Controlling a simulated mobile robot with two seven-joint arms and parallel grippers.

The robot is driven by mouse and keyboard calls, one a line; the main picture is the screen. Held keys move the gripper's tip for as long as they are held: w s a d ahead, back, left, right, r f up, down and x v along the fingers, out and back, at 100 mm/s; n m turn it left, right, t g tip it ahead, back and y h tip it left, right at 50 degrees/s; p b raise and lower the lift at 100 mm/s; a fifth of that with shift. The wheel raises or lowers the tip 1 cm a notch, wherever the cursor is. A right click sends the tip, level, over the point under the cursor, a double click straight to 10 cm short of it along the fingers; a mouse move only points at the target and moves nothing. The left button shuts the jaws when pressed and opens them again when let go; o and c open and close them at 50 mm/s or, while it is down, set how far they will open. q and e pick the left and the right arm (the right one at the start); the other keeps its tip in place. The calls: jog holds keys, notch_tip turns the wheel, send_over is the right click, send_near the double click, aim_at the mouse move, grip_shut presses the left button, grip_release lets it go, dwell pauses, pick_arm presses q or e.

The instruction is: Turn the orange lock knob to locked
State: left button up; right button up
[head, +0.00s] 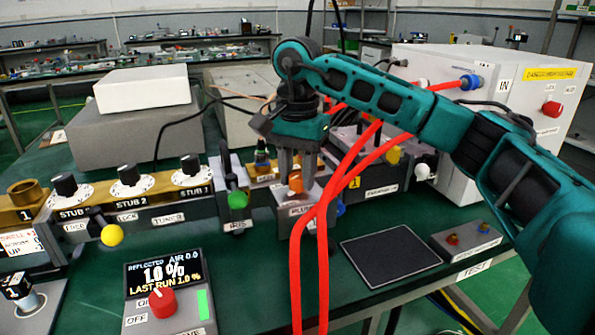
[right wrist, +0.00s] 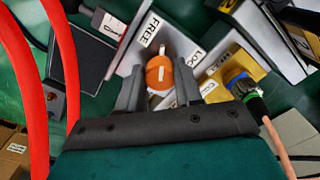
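The orange lock knob (head: 296,182) sits on the grey plunger block, below my right gripper (head: 297,168). In the right wrist view the knob (right wrist: 160,76) lies between the two open fingers (right wrist: 158,92), with a small gap seeming to show on each side. A white mark shows on the knob. A FREE label (right wrist: 151,28) and a partly covered LOCK label (right wrist: 190,56) are beside it. Whether a finger touches the knob is hard to tell. My left gripper is not in view.
Red hoses (head: 295,255) hang in front of the plunger block. The green iris knob (head: 238,200) is to the left, and a blue knob (right wrist: 240,84) is close by in the wrist view. A black pad (head: 390,258) lies on the green bench to the right.

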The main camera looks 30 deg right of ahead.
jog(key=c, duration=0.5)
jog(key=shift+r+m+p, duration=0.2)
jog(key=shift+m+p, duration=1.1)
jog(key=shift+m, duration=0.3)
jog(key=m+p, duration=0.3)
jog(key=m, duration=0.2)
jog(key=shift+w, duration=0.1)
jog(key=shift+f+m+p, duration=0.15)
jog(key=shift+m+p, duration=0.55)
jog(key=shift+m, duration=1.4)
